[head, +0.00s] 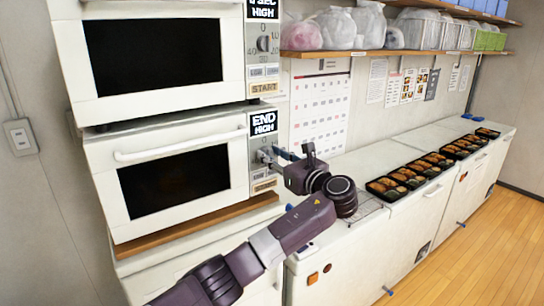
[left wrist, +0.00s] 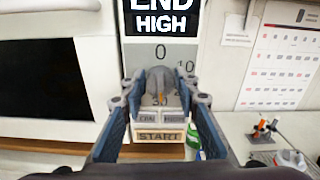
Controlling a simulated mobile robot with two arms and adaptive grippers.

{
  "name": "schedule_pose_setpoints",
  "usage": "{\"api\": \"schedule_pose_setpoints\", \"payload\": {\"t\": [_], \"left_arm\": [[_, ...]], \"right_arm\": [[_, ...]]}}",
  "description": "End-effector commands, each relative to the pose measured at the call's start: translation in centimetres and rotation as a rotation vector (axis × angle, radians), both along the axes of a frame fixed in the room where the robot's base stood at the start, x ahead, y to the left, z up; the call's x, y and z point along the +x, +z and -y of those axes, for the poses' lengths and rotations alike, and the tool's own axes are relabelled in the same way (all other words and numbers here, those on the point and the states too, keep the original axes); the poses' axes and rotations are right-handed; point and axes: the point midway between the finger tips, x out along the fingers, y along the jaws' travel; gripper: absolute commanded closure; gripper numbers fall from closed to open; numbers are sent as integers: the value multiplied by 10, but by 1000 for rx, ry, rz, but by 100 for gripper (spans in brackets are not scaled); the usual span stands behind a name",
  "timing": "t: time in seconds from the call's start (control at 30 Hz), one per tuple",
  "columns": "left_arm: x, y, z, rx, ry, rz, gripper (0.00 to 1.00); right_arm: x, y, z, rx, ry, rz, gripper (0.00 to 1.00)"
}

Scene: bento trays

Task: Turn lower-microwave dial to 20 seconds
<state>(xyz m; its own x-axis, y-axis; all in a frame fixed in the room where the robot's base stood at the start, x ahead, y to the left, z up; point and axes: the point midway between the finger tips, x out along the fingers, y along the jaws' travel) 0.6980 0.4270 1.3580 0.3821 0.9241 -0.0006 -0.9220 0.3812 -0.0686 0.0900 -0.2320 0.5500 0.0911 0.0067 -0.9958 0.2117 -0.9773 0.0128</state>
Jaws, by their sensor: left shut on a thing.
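The lower microwave (head: 165,135) is white with a dark window, and its door is closed. Its display (head: 262,124) reads END HIGH. Its grey dial (left wrist: 158,82) sits below the display, with 0 above it and 10 to its upper right in the left wrist view. The START button (left wrist: 160,136) is below the dial. My left gripper (head: 276,154) is at the control panel, its fingers (left wrist: 161,88) shut around the dial from both sides. The fingers partly hide the dial and its scale. My right gripper is in neither view.
An upper microwave (head: 160,50) stands above the lower one. To the right, white counters (head: 380,155) hold several filled bento trays (head: 395,184). A shelf (head: 400,53) with bags and a wall calendar (head: 320,108) are behind. The wooden floor is clear at the right.

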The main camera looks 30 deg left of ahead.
Motion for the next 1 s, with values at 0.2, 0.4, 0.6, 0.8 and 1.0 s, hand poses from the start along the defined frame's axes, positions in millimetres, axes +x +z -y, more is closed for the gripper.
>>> {"api": "schedule_pose_setpoints", "payload": {"t": [0.2, 0.4, 0.6, 0.8, 1.0], "left_arm": [[-1, -3, 0, -58, -2, 140, 95], [-2, -4, 0, -130, -2, 311, 95], [-4, -6, -1, -203, -1, 488, 95], [-5, -7, -1, -269, -2, 647, 95], [-6, -7, -2, -320, 0, 774, 95]], "right_arm": [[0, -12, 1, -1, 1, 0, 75], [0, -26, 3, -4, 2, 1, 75], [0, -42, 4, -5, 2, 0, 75], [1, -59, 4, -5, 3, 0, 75], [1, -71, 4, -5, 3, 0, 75]]}}
